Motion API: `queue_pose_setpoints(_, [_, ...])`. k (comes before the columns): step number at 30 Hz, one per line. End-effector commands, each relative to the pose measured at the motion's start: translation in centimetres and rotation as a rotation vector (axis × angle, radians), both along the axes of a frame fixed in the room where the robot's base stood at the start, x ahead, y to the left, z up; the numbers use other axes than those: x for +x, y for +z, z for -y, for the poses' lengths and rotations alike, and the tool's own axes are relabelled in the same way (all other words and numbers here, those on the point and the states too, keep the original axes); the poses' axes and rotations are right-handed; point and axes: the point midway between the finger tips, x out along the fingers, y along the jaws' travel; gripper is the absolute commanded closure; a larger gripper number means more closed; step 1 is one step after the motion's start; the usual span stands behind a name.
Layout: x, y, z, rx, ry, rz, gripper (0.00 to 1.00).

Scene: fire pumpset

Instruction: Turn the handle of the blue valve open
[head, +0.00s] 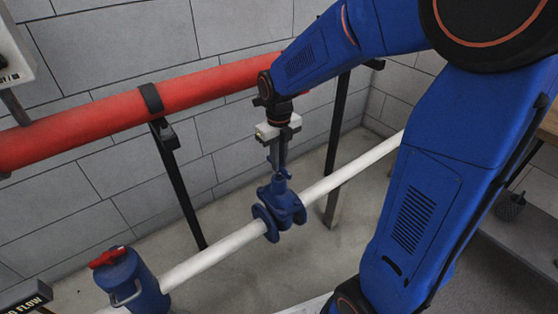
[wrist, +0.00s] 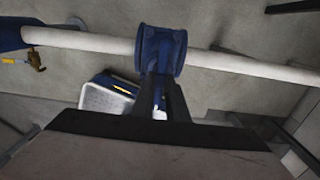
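The blue valve (head: 284,206) sits on a white pipe, with flanges on its body and a narrower blue neck rising toward my gripper. My gripper (head: 280,172) points down, directly above this neck, with its fingertips at or very near the top. In the wrist view, my gripper's two dark fingers (wrist: 161,82) reach to the blue valve (wrist: 161,45), with a narrow gap showing between them lower down. The valve's handle cannot be made out; the fingers cover the top of the valve. Whether they grip it I cannot tell.
The white pipe (head: 345,173) runs diagonally above the floor. A blue fitting with a red lever (head: 122,280) stands at lower left. A thick red pipe (head: 100,115) runs behind along the block wall, near my arm. Black posts (head: 180,185) support it.

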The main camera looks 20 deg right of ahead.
Motion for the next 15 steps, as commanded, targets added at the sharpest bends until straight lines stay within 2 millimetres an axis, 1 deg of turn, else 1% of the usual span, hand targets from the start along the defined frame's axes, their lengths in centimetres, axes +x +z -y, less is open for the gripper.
queue_pose_setpoints(8, [0.0, 0.02, -0.01, 0.0, 0.004, 0.0, 1.0])
queue_pose_setpoints(15, [0.0, 0.03, -0.01, 0.0, 0.067, 0.0, 1.0])
